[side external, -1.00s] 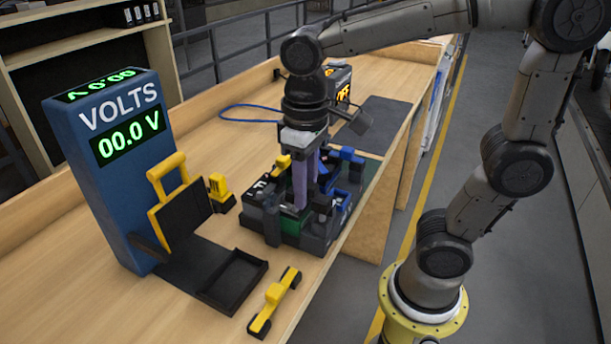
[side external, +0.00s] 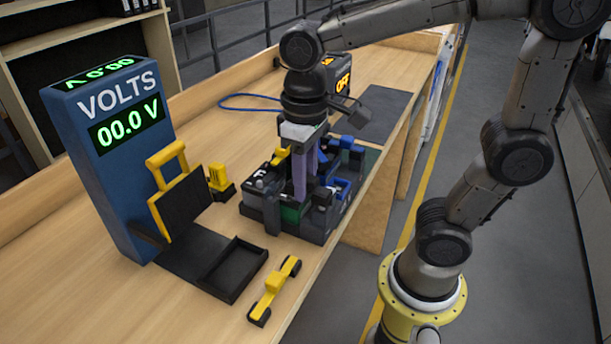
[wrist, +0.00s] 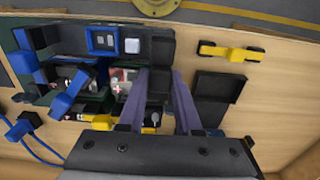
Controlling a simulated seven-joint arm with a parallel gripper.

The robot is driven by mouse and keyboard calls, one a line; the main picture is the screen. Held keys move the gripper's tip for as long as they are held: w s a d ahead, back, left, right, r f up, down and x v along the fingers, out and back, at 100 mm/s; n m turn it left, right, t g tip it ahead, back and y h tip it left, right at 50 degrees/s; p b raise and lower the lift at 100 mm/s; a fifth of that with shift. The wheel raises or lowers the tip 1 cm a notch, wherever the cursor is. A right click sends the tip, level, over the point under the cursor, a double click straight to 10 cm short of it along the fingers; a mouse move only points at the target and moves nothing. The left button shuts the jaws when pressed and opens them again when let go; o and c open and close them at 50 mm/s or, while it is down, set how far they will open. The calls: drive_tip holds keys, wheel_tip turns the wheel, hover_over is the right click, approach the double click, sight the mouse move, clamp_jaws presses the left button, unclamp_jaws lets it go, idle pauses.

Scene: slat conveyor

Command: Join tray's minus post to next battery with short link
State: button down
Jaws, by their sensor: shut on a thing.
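The battery tray (side external: 318,238) sits near the bench's front edge, with dark batteries, blue parts and yellow parts in it. My gripper (side external: 306,192) points down into its middle, and its purple fingers also show in the wrist view (wrist: 158,80). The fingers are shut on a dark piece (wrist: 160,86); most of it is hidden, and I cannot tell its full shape. A yellow part with black ends (wrist: 151,121) lies beside the fingers. A red-and-white battery top (wrist: 122,80) shows left of them. I cannot make out which post is the minus post.
The blue meter (side external: 112,150) reads 00.0 V. Before it are a yellow-handled black plate (side external: 183,209) and an open black bin (side external: 235,271). A yellow link with black ends (side external: 275,287) lies at the front edge. A box showing OFF (side external: 342,85) and a blue cable (side external: 240,107) are behind.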

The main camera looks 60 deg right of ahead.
drive_tip(key=shift+f, duration=0.85)
drive_tip(key=c, duration=0.5)
unclamp_jaws()
wheel_tip(320, 180, up, 14)
drive_tip(key=shift+f, duration=0.1)
